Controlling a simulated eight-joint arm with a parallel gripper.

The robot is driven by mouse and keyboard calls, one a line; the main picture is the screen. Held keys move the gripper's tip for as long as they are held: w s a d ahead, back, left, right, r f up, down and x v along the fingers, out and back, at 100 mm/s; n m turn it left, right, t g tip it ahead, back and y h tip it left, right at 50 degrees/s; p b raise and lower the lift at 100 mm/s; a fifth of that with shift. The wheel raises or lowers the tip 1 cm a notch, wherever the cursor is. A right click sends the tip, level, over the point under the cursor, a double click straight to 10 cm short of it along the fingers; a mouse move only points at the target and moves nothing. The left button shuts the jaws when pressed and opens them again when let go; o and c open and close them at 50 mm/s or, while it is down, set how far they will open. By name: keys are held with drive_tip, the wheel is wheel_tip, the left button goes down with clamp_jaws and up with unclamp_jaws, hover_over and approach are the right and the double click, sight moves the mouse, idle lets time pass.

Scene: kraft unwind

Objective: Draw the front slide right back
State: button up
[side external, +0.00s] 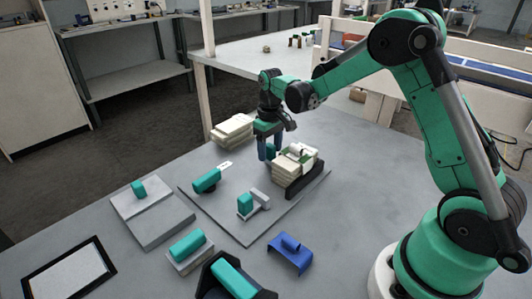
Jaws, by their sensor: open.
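My gripper (269,155) points down in the side external view, at the left end of a cream layered block (287,178) in a dark holder. It is open; I cannot tell whether its fingers touch anything. I cannot tell for certain which part is the front slide. On the same flat grey plate (245,233) are a grey piece with a teal block (246,204) and a teal-handled piece with a white tip (207,180). A light grey slab with a teal knob (139,189) lies to the left.
A teal block on a grey base (187,245), a teal piece in a black cradle (233,279) and a blue bracket (290,254) lie in front. A black-framed panel (66,275) is at lower left. A cream stack (231,129) stands behind. Bare table separates them.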

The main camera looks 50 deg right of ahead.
clamp_jaws()
idle(1.3)
